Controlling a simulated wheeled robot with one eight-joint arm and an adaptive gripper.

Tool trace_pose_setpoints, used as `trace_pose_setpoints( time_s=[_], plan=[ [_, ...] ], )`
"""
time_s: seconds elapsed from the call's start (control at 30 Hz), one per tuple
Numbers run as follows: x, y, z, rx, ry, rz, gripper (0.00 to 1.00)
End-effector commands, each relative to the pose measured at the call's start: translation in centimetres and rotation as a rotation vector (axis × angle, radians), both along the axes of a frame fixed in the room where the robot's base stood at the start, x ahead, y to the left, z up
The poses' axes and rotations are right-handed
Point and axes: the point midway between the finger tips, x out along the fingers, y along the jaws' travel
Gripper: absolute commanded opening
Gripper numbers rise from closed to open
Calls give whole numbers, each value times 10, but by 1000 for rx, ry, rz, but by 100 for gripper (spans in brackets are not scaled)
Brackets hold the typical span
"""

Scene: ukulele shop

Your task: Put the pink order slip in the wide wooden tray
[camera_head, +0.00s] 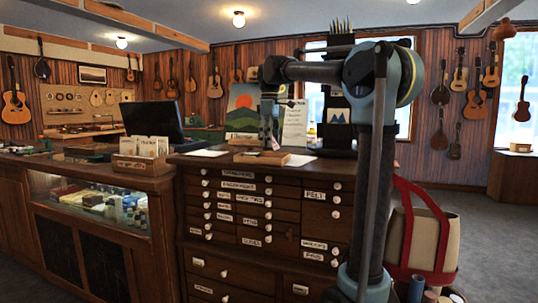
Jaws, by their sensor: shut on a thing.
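My gripper (268,143) hangs pointing down over the top of the dark wooden drawer cabinet. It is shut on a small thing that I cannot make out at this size. A low, flat wooden piece (290,161) lies just below and around the fingertips, with a small reddish-brown patch on it. It may be the wide wooden tray, but I cannot tell for sure. I cannot pick out the pink order slip clearly; the fingers and the distance hide detail there.
A wooden box of cards (142,162) and a dark monitor (153,121) stand on the left counter. White papers (206,153) lie on the drawer cabinet (240,190). Behind my gripper are a sunset picture (243,108) and an upright white sheet (294,123). A red-handled bag (425,240) stands at right.

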Motion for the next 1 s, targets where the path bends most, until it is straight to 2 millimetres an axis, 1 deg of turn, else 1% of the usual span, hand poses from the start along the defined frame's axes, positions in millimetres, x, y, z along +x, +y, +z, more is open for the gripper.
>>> trace_pose_setpoints(
  time_s=[0.17, 0.4, 0.47, 0.77, 0.8, 0.87, 0.9, 1.0],
  plan=[
    [0, 0, -11, 0, 0, -1, 42],
    [0, 0, -42, 0, 0, -1, 42],
    [0, 0, -44, 0, 0, -2, 42],
    [0, -1, -46, 0, 0, -2, 42],
    [0, -1, -46, 0, 0, -2, 71],
    [0, -1, -46, 0, 0, -2, 84],
    [0, -1, -46, 0, 0, -2, 86],
    [0, -1, -46, 0, 0, -2, 86]
  ],
)
